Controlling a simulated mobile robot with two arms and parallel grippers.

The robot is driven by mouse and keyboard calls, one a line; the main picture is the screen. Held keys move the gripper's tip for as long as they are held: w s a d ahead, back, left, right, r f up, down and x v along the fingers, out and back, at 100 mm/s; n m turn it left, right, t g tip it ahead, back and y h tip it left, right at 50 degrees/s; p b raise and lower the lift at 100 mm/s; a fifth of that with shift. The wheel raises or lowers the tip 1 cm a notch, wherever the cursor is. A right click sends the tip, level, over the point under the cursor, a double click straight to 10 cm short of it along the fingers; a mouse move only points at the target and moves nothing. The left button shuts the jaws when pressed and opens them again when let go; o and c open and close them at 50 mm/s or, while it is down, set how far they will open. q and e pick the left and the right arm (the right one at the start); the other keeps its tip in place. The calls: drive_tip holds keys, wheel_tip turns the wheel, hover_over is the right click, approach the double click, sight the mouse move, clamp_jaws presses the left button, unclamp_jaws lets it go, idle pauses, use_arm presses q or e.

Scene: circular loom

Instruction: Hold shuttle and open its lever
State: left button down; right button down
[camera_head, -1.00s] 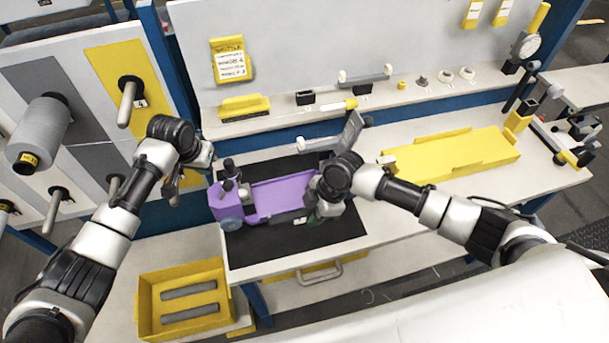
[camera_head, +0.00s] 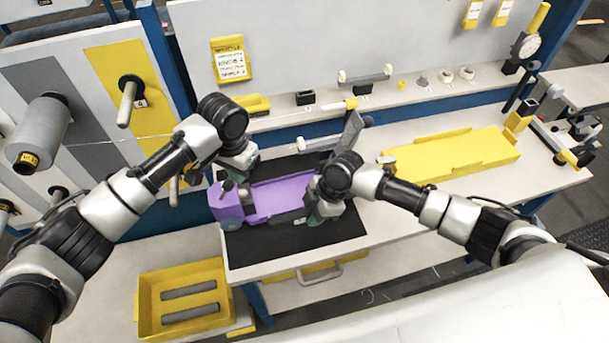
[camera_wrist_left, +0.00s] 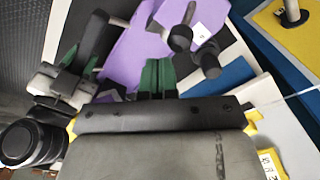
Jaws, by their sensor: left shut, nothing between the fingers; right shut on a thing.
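The purple shuttle (camera_head: 280,195) lies on a black mat (camera_head: 285,245) on the table; its body also shows in the left wrist view (camera_wrist_left: 140,45). Dark knobbed parts stand up at its left end (camera_head: 228,187), and in the left wrist view a dark knob on a rod (camera_wrist_left: 181,38) stands there; I cannot tell which is the lever. My left gripper (camera_head: 245,168) is above and behind that left end. Its green fingers (camera_wrist_left: 158,78) are shut and empty. My right gripper (camera_head: 318,218) is shut on the shuttle's right end, hiding part of it.
A long yellow tray (camera_head: 455,158) lies to the right on the table. A yellow bin (camera_head: 148,310) stands low at the left front. Small parts line the shelf behind, and a grey spool (camera_head: 40,135) hangs on the left panel. A thin thread crosses from there.

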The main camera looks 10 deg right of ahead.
sight(227, 182)
use_arm(q)
drive_tip(key=shift+f, duration=1.85)
use_arm(e)
drive_tip(key=shift+s+d+f, duration=0.15)
drive_tip(key=shift+s+f, duration=0.15)
drive_tip(key=shift+f, duration=0.1)
use_arm(q)
drive_tip(key=shift+a, duration=2.25)
use_arm(e)
drive_tip(key=shift+d, duration=0.1)
use_arm(q)
drive_tip(key=shift+a, duration=0.1)
drive_tip(key=shift+s+d+r, duration=0.1)
drive_tip(key=shift+d+r, duration=0.15)
drive_tip(key=shift+r, duration=0.95)
drive_tip(key=shift+w+d+r, duration=0.1)
drive_tip(key=shift+d+r, duration=0.15)
drive_tip(key=shift+r, duration=0.9)
drive_tip(key=shift+s+d+r, duration=0.1)
drive_tip(key=shift+d+r, duration=0.15)
drive_tip(key=shift+r, duration=0.95)
use_arm(e)
drive_tip(key=c, duration=0.8)
unclamp_jaws()
drive_tip(key=shift+w, duration=0.15)
drive_tip(key=shift+c, duration=0.2)
drive_tip(key=shift+w+r, duration=0.1)
drive_tip(key=shift+r, duration=0.05)
